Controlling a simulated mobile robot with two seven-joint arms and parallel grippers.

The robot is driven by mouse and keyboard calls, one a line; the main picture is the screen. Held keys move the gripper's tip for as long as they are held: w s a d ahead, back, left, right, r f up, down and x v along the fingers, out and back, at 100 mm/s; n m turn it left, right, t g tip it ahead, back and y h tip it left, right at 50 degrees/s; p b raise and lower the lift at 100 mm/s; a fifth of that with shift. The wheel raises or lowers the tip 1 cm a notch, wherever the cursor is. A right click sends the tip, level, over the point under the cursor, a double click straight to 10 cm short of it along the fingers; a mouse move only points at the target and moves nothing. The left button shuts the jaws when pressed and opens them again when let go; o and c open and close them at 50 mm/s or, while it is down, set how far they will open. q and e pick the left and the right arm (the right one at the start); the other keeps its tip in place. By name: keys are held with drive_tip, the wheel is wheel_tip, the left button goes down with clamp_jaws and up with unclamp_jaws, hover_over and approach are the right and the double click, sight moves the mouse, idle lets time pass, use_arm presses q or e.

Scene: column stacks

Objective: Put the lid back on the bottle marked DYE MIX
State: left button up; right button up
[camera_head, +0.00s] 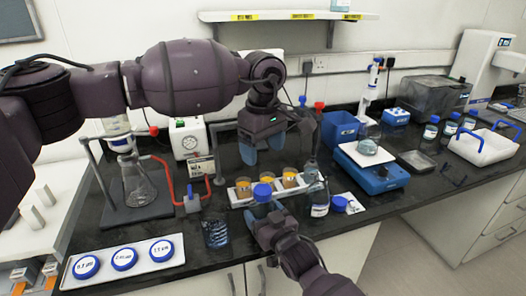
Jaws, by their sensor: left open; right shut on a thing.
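A clear bottle (319,197) with a white label stands right of the white rack of jars. Its label is too small to read, so I cannot confirm DYE MIX, and no blue cap shows on it. A blue round lid-like piece (262,191) sits at the fingertips of my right gripper (264,208), which is shut on it in front of the rack. Another blue cap (339,203) lies on a white sheet just right of the bottle. My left gripper (262,151) is open and empty, pointing down above and behind the rack.
The rack (233,199) holds jars with orange contents. A glass beaker (215,233) stands at the front left, near a white tray (149,265) of blue-rimmed discs. A blue scale (377,180) stands at right. Capped bottles (431,131) stand farther right.

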drive_tip(key=o, duration=1.8)
drive_tip(key=shift+c, duration=0.2)
drive_tip(key=v, duration=1.1)
drive_tip(key=shift+w, duration=0.1)
